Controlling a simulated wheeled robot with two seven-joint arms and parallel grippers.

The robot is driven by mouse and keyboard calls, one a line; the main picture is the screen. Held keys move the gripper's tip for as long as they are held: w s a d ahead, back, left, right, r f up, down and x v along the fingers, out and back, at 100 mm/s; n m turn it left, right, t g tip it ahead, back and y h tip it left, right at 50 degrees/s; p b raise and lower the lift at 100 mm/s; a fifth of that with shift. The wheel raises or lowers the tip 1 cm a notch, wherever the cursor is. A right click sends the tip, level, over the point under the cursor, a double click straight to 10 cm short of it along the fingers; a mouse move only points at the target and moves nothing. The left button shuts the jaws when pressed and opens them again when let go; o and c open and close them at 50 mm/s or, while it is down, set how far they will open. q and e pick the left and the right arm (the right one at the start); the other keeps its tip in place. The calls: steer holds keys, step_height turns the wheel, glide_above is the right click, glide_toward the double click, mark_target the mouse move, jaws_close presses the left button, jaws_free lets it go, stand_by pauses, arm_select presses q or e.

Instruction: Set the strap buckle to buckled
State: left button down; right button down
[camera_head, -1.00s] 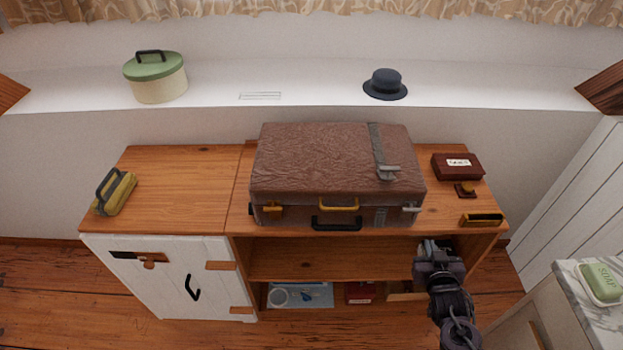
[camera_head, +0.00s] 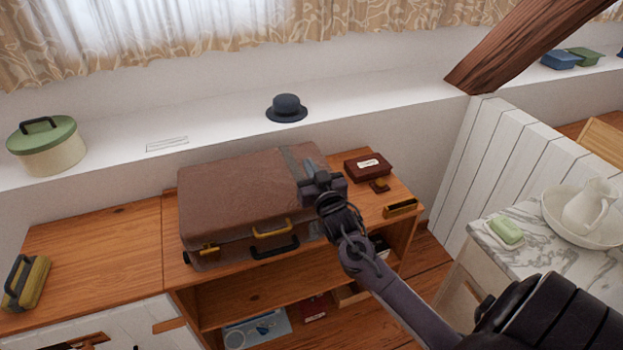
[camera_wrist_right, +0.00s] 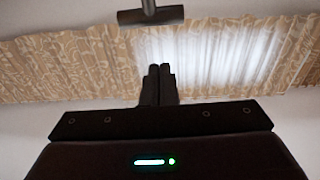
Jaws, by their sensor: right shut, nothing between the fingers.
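The brown suitcase (camera_head: 235,190) lies shut on the wooden cabinet in the head view. A grey strap (camera_head: 291,160) runs over the right part of its lid. My right gripper (camera_head: 318,172) is over the suitcase's right end and covers the buckle and the strap's lower part, so I cannot tell the buckle's state. In the right wrist view its fingers (camera_wrist_right: 158,84) are together and empty. A dark T-shaped piece (camera_wrist_right: 150,14) shows beyond the fingertips, apart from them; it may be the buckle's lever. My left gripper is not in view.
A hat (camera_head: 287,108) and a green-lidded tin (camera_head: 46,146) are on the ledge. A marble washstand (camera_head: 528,262) stands at right.

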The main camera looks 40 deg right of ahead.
steer(key=f, duration=0.1)
steer(key=s+f, duration=0.1)
steer(key=f, duration=0.1)
steer(key=shift+a+f+p, duration=0.1)
steer(key=shift+f+p, duration=0.1)
steer(key=shift+p, duration=0.15)
steer(key=shift+s+f, duration=0.1)
steer(key=shift+f, duration=0.15)
steer(key=f+t+b, duration=0.1)
steer(key=b, duration=0.2)
steer(key=s+f+t+b, duration=0.1)
steer(key=b, duration=0.3)
steer(key=s+f+t+h+b, duration=0.1)
steer(key=f+t+b, duration=0.1)
steer(key=b, duration=0.2)
steer(key=shift+s+a, duration=0.25)
steer(key=shift+a, duration=0.1)
steer(key=shift+r, duration=0.15)
